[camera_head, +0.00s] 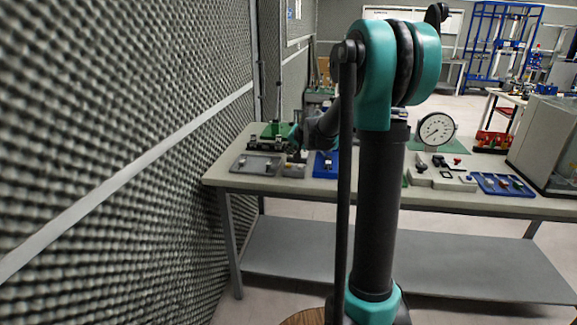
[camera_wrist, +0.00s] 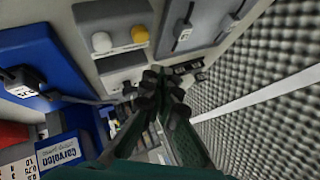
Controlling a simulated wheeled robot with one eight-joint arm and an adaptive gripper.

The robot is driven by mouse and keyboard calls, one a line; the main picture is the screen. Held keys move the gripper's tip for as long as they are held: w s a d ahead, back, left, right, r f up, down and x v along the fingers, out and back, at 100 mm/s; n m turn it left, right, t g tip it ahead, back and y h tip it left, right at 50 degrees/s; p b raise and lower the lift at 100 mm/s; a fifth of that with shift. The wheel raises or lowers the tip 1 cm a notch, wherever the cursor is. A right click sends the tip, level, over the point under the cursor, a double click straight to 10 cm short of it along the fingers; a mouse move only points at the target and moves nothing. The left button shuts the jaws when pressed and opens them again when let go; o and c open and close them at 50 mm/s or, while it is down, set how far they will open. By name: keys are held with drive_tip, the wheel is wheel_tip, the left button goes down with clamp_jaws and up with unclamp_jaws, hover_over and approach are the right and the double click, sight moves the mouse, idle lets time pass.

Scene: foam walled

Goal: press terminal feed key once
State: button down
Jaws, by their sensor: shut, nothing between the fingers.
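A small grey box with a white round button (camera_wrist: 101,42) and a yellow round button (camera_wrist: 139,34) shows in the wrist view, at the upper middle. I cannot read which button is the feed key. The same box seems to be the small grey block (camera_head: 293,171) on the bench in the head view. My gripper (camera_wrist: 165,85) is shut and empty, its dark fingertips below and right of the buttons in the wrist view, apart from both. In the head view my gripper (camera_head: 294,148) hangs over the bench's left part, partly hidden by my arm.
A grey tray (camera_head: 245,169) lies left of the box, a blue tray (camera_head: 317,170) right of it. Green-and-black gear (camera_head: 270,132) stands behind. A dial gauge (camera_head: 437,129) and a screwdriver tray (camera_head: 485,181) are further right. A foam wall (camera_head: 120,130) borders the left.

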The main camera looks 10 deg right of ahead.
sight(290, 165)
drive_tip(key=shift+f, duration=1.35)
drive_tip(key=shift+f, duration=0.2)
idle(0.4)
drive_tip(key=shift+f, duration=0.2)
drive_tip(key=shift+f, duration=0.55)
idle(0.7)
drive_tip(key=shift+r, duration=0.95)
drive_tip(key=shift+r, duration=0.1)
drive_tip(key=shift+r, duration=2.45)
